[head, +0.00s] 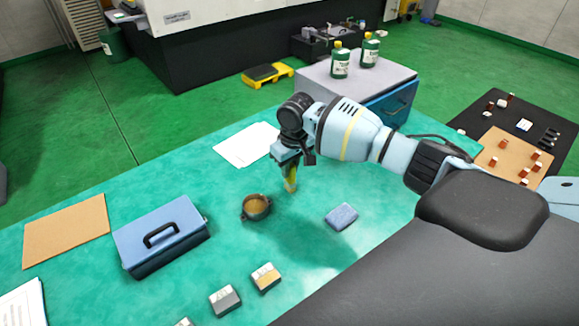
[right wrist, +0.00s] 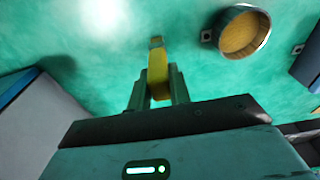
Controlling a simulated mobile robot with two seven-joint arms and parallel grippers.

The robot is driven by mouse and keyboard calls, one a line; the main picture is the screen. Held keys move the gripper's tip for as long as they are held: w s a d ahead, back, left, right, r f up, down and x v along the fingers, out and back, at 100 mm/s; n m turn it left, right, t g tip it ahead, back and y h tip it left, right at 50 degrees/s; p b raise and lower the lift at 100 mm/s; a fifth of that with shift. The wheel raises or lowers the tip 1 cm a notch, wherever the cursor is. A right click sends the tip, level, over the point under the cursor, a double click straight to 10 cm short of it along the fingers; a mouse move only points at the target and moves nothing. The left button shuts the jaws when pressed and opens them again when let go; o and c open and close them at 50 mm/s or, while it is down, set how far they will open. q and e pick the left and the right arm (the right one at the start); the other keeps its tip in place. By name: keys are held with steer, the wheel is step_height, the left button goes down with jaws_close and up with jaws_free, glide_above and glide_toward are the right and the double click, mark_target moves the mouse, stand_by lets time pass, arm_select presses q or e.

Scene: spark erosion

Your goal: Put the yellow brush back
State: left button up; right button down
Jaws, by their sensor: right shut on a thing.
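The yellow brush (head: 290,183) is held upright in my right gripper (head: 288,165), above the green table (head: 190,193). In the right wrist view the brush (right wrist: 158,75) sits between the two fingers of the right gripper (right wrist: 158,88), which are shut on it. Whether its lower end touches the table cannot be told. A small dark round pot (head: 256,207) with a tan inside stands just left of the brush. The pot also shows in the right wrist view (right wrist: 243,32), to the right of the gripper. My left gripper is not in view.
A blue toolbox (head: 162,235) and a brown board (head: 66,230) lie at the left. A blue sponge-like block (head: 342,216) lies right of the brush. White paper (head: 246,145) lies behind. Small blocks (head: 266,277) line the front. A grey-blue cabinet (head: 392,102) stands behind the arm.

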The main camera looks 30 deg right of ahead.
steer(key=shift+f, duration=0.1)
steer(key=c, duration=1.3)
jaws_free()
steer(key=r, duration=0.3)
steer(key=r+p, duration=0.1)
steer(key=r, duration=0.3)
steer(key=s+r, duration=0.1)
steer(key=r, duration=0.3)
steer(key=shift+s+r, duration=0.1)
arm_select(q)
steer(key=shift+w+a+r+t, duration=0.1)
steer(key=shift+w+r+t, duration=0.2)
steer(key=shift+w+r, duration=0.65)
arm_select(e)
steer(key=shift+s+r, duration=0.1)
steer(key=shift+r, duration=0.45)
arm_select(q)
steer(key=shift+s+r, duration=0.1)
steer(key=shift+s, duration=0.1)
